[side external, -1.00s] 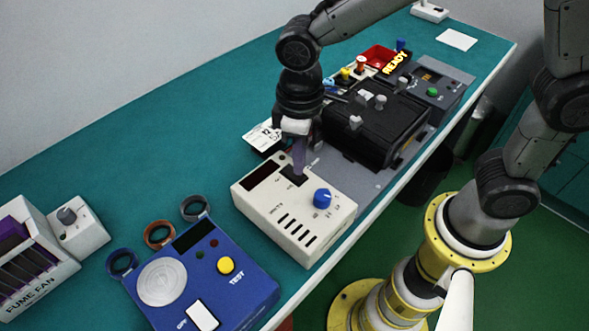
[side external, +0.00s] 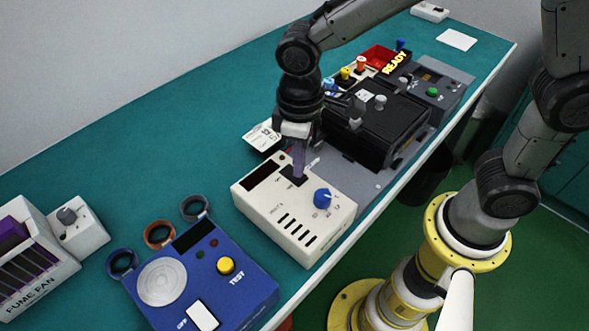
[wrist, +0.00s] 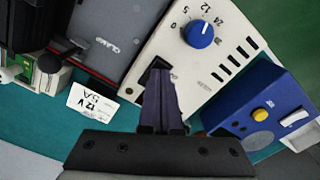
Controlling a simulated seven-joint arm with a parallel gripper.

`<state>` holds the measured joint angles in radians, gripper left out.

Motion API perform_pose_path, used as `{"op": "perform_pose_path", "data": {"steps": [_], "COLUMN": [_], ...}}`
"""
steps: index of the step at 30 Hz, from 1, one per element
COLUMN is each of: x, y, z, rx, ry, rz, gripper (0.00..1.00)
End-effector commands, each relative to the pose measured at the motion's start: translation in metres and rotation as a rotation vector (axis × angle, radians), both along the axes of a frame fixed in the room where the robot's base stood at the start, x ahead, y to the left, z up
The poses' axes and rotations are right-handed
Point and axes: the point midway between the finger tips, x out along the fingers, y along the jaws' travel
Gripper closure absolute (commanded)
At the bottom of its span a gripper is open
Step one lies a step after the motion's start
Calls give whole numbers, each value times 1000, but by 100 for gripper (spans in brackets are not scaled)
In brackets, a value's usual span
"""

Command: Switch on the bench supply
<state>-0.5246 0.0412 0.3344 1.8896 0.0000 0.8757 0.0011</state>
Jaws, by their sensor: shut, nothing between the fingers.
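The bench supply (side external: 265,203) is a beige box with a blue knob (side external: 322,198), vent slots and a dark display (side external: 262,176) showing no digits. Its black switch (side external: 292,180) is on the top face, partly hidden by my fingers. My gripper (side external: 298,174) is shut and empty, pointing down with its fingertips at the switch. I cannot tell whether they touch it. In the wrist view my fingers (wrist: 160,85) cover much of the switch (wrist: 158,63), and the blue knob (wrist: 200,33) stands beside a printed scale of numbers.
A card reading 12 V 5A (wrist: 92,103) lies behind the supply. A blue tester (side external: 235,280) with a yellow button is in front, a fume fan unit (side external: 40,283) at the left. A black clamp fixture (side external: 375,125) stands beyond the supply.

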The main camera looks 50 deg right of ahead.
Motion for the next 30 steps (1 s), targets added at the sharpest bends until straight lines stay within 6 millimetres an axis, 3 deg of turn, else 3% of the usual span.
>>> {"op": "perform_pose_path", "data": {"steps": [30], "x": [0], "y": [0], "z": [-7], "rx": [1], "ry": [-1], "rz": [0], "gripper": [100]}}
